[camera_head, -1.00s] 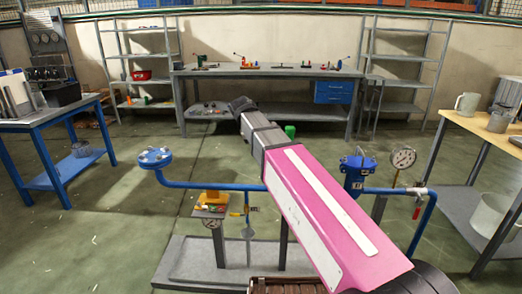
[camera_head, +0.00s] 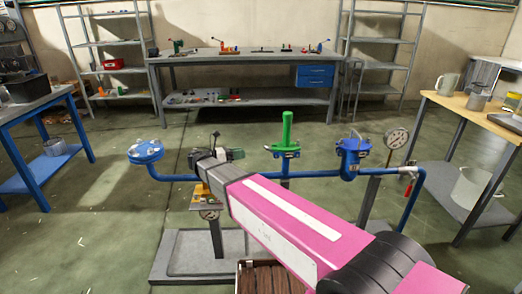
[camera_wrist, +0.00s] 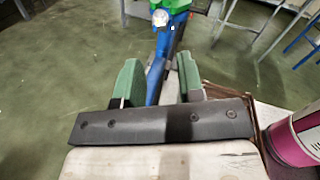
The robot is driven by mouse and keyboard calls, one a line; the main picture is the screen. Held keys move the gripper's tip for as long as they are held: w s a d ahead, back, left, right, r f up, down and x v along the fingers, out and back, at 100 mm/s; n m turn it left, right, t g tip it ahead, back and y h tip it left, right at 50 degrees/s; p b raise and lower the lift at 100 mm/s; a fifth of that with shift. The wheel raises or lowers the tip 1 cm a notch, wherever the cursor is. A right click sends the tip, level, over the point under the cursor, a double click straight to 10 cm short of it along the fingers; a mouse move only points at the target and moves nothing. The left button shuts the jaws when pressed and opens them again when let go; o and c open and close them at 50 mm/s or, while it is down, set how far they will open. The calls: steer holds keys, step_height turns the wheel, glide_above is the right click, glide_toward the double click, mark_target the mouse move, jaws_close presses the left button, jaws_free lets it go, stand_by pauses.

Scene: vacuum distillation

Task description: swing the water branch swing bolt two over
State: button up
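My gripper (camera_head: 237,153) is over the blue pipe line, left of a green capped fitting (camera_head: 285,140). In the wrist view its two green fingers (camera_wrist: 160,80) stand apart with nothing held; the blue pipe (camera_wrist: 157,78) shows beyond and between them. A green and blue fitting with a pale round bolt end (camera_wrist: 160,18) is at the top of that view, ahead of the fingertips. A blue flange with small bolts (camera_head: 146,151) is at the left pipe end. A blue lidded vessel (camera_head: 353,155) stands right of the green fitting. I cannot tell which bolt is number two.
A pressure gauge (camera_head: 396,138) rises right of the blue vessel. A workbench (camera_head: 240,58) stands behind, a blue table (camera_head: 40,105) left and a wooden-topped table (camera_head: 470,120) right. Open floor lies between.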

steer(key=x, duration=1)
steer(key=shift+d, duration=0.3)
jaws_close()
